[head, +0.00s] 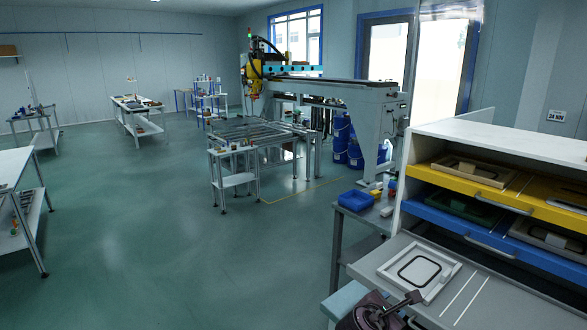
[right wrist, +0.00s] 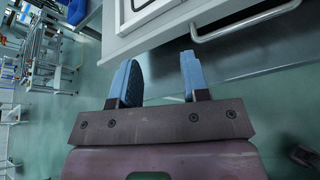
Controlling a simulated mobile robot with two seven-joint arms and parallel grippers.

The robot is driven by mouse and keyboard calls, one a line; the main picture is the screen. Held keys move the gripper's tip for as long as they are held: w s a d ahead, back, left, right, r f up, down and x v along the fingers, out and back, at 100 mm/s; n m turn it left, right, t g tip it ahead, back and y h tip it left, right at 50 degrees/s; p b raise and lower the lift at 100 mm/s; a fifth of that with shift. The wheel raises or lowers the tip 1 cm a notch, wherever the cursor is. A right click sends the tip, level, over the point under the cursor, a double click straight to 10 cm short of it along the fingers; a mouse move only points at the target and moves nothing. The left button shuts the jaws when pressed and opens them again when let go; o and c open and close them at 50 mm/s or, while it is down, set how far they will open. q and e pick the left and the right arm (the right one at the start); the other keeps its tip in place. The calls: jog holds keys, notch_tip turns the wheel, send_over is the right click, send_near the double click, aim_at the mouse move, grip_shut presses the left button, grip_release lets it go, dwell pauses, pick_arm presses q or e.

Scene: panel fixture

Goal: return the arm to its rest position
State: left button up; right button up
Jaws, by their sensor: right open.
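My right gripper (right wrist: 160,82) shows in the right wrist view with its two blue fingers apart and nothing between them. The fingers point toward the front of a light grey drawer (right wrist: 195,25), and I see no clear contact. In the head view a dark brownish part of my arm shows at the bottom edge, beside the pulled-out grey drawer (head: 475,290). A white frame-shaped panel (head: 442,275) lies on that drawer. My left gripper is in neither view.
A cabinet (head: 490,140) at the right has a yellow drawer (head: 470,176) and a blue drawer (head: 450,213) above the grey one. A side table with a blue bin (head: 355,200) stands left of it. A gantry machine (head: 370,110) stands behind. Open floor (head: 180,240) lies left.

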jog(key=w+a+r+m+t+y, duration=0.2)
jog(key=a+m+t+y, duration=0.2)
jog(key=m+y, duration=0.3)
pick_arm(q)
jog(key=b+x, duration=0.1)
jog(key=b, duration=0.2)
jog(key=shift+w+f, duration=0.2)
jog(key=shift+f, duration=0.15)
pick_arm(e)
jog(key=s+d+f+m, duration=0.3)
jog(key=s+f, duration=0.3)
jog(key=s, duration=0.4)
jog(key=s+d+f+m+g+y, duration=0.1)
jog(key=s+d+f+m, duration=0.2)
jog(key=s+f+m, duration=0.3)
jog(key=s+d+f+m+g+y, duration=0.1)
jog(key=s+d+f+m, duration=0.2)
jog(key=s, duration=1.3)
notch_tip(320, 180, down, 4)
jog(key=shift+f+m, duration=0.1)
jog(key=shift+m, duration=1.1)
